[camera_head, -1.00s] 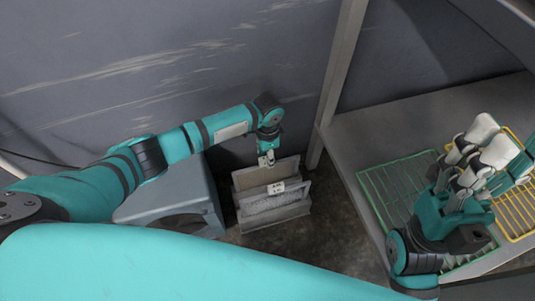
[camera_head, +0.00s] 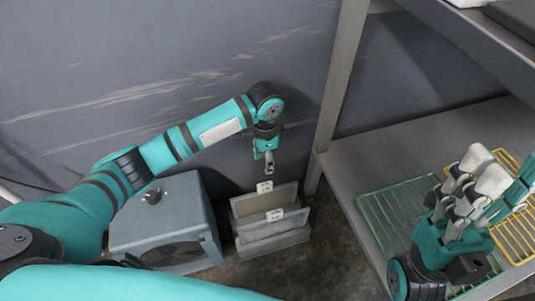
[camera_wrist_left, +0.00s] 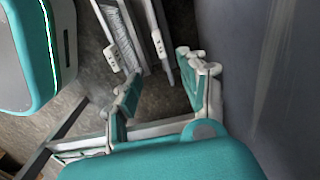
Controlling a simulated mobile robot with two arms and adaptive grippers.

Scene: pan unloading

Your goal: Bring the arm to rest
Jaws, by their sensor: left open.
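My left arm reaches in from the left in the head view, with its elbow bent and its wrist pointing down. My left gripper (camera_head: 268,163) is open and empty. It hangs in the air above and apart from a floor holder with upright flat panels (camera_head: 266,204). In the left wrist view the two fingers of the left gripper (camera_wrist_left: 160,76) stand apart with nothing between them, and the tagged panels (camera_wrist_left: 123,38) show beyond them. My right gripper (camera_head: 484,180) is over the wire racks at the right; its fingers overlap, so its opening is unclear.
A grey box-like unit (camera_head: 165,205) stands left of the panels. A shelf (camera_head: 345,165) at the right bears a green wire rack (camera_head: 385,205) and a yellow wire rack (camera_head: 512,240). A shelf post (camera_head: 340,95) rises right of the left gripper. A wall is behind.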

